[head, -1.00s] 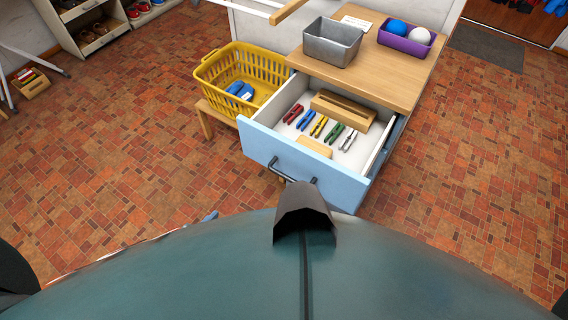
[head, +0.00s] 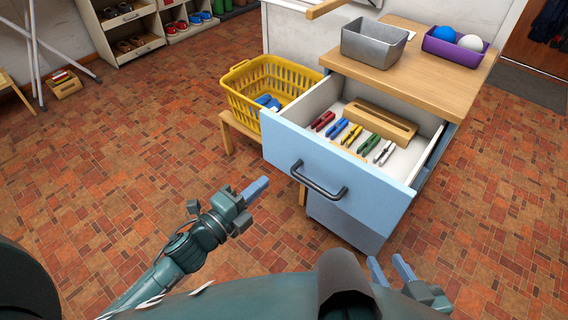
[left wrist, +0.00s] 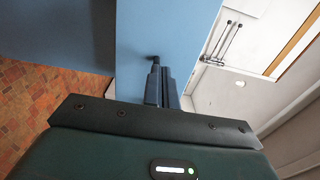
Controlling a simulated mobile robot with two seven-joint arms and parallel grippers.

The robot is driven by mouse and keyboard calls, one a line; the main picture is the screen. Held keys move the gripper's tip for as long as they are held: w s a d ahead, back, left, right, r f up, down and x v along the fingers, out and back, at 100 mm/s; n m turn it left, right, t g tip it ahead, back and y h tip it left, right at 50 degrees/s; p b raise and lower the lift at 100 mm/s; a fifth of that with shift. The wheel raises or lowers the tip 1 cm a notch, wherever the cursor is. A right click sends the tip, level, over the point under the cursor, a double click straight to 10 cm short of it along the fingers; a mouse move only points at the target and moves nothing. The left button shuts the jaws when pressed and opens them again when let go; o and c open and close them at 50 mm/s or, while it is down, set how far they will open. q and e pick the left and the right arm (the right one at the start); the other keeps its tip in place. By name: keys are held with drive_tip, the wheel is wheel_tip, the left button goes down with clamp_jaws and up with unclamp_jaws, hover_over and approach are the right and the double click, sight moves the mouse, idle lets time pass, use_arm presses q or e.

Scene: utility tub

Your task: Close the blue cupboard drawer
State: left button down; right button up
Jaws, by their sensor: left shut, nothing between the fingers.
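The blue cupboard drawer (head: 350,175) is pulled well out of the cupboard, its inside with several coloured pegs exposed. Its dark bar handle (head: 318,182) is on the light blue front. My left gripper (head: 262,184) is shut and empty, apart from the drawer front, to the left of the handle. In the left wrist view its fingers (left wrist: 162,82) are together in front of the blue drawer front (left wrist: 160,25). My right gripper (head: 391,266) is low in the head view, its two fingertips apart and nothing seen between them, below the drawer front.
A yellow basket (head: 243,95) on a wooden stool stands left of the drawer. A metal tin (head: 373,45) and a purple box (head: 436,43) with balls are on the cupboard's wooden top (head: 440,75).

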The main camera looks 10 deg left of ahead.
sight(292, 155)
use_arm(q)
drive_tip(key=x, duration=0.9)
drive_tip(key=shift+a, duration=0.1)
use_arm(e)
drive_tip(key=shift+d+f, duration=0.1)
